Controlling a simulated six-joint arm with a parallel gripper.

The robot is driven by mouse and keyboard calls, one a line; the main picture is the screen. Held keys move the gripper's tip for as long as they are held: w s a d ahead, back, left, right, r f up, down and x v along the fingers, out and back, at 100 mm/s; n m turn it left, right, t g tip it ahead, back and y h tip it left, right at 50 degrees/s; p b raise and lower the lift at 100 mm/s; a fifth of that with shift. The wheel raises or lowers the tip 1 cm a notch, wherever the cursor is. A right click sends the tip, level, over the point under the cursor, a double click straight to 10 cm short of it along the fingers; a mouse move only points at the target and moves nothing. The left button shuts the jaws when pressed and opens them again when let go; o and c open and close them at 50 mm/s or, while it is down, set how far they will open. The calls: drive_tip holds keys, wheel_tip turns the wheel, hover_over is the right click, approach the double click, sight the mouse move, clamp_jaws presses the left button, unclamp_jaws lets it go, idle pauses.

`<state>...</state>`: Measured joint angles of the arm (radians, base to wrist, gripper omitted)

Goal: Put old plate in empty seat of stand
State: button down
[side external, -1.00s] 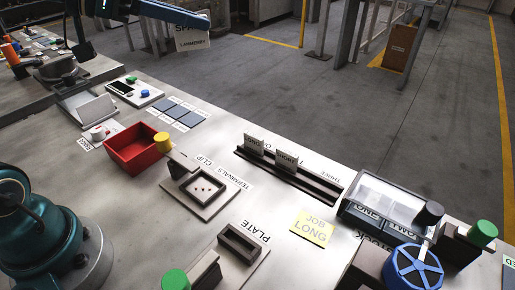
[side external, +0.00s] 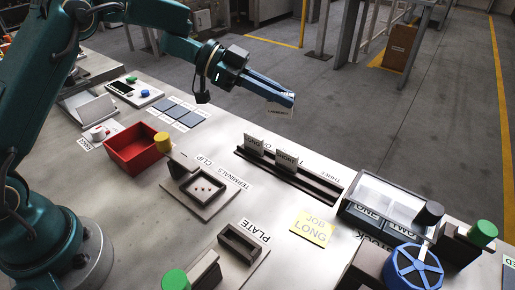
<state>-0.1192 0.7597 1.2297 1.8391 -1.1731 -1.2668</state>
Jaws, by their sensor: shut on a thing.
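My gripper (side external: 287,101) is in the air above and behind the stand, shut on a pale plate (side external: 280,111). Only a thin lower strip of the plate shows below the fingers; its face and print are hidden. The stand (side external: 310,186) is a long dark rack on the table. Two upright pale plates stand in it: one in the left seat (side external: 254,144) and one in the middle seat (side external: 286,157). The right seat (side external: 322,190) is empty. The held plate is apart from the stand.
A clear-lidded case (side external: 382,196) stands right of the stand, with a blue wheel (side external: 413,270) in front. A yellow job note (side external: 312,229) lies in front of the stand. A red bin (side external: 133,150) and a terminals tray (side external: 203,190) are to the left.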

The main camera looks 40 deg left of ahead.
drive_tip(key=shift+d+f, duration=2.85)
drive_tip(key=shift+d, duration=0.15)
drive_tip(key=shift+d+f, duration=2.8)
drive_tip(key=shift+d, duration=0.15)
drive_tip(key=shift+f, duration=0.3)
drive_tip(key=c, duration=0.9)
unclamp_jaws()
drive_tip(key=shift+r, duration=0.1)
